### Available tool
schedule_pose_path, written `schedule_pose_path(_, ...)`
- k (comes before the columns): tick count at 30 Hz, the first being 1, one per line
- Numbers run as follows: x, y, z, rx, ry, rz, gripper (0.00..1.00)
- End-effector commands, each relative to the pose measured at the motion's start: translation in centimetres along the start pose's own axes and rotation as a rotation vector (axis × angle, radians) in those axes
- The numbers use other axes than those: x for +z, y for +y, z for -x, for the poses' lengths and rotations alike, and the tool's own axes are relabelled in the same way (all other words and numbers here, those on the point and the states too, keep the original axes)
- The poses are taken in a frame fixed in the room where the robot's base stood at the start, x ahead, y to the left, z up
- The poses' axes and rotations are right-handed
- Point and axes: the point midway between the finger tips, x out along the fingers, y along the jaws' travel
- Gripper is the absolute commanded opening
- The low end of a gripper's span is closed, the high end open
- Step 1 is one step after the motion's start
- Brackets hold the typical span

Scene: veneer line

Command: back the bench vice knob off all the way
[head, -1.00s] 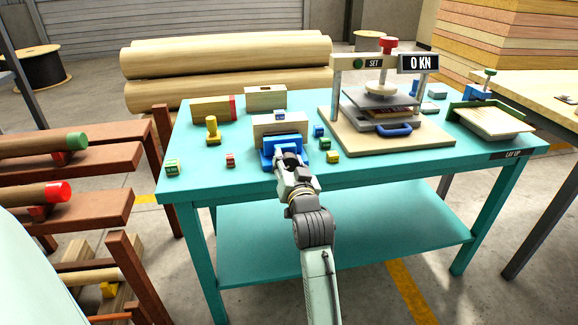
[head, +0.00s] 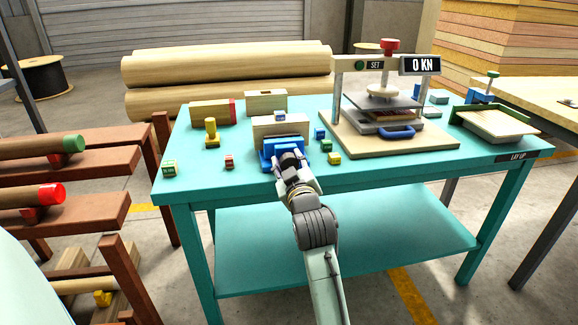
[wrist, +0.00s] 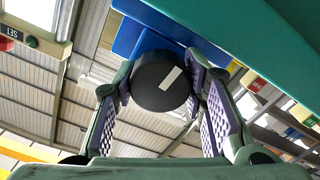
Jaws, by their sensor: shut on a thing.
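The blue bench vice (head: 268,155) stands at the front edge of the teal table, with a pale wooden block (head: 270,132) behind its jaw. My gripper (head: 290,162) reaches its front and hides much of it. In the wrist view the round black knob (wrist: 152,94) sits between my two purple-padded fingers, which are shut on its sides. A white mark on the knob's face slants up to the right. Blue parts of the vice (wrist: 140,38) show behind the knob. How far its screw is out cannot be told.
The press (head: 345,118), reading 0 KN, stands right of the vice on the teal table (head: 235,185). Small coloured blocks, including a yellow one (head: 334,158), lie close to the vice's right. A red block (head: 229,162) and a yellow peg (head: 211,134) are to the left.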

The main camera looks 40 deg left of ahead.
Motion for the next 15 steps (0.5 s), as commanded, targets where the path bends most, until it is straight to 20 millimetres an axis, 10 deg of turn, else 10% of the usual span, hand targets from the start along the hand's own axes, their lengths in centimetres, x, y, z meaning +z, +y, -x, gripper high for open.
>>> schedule_pose_path(15,-0.09,0.02,0.01,0.001,0.001,0.060,0.11)
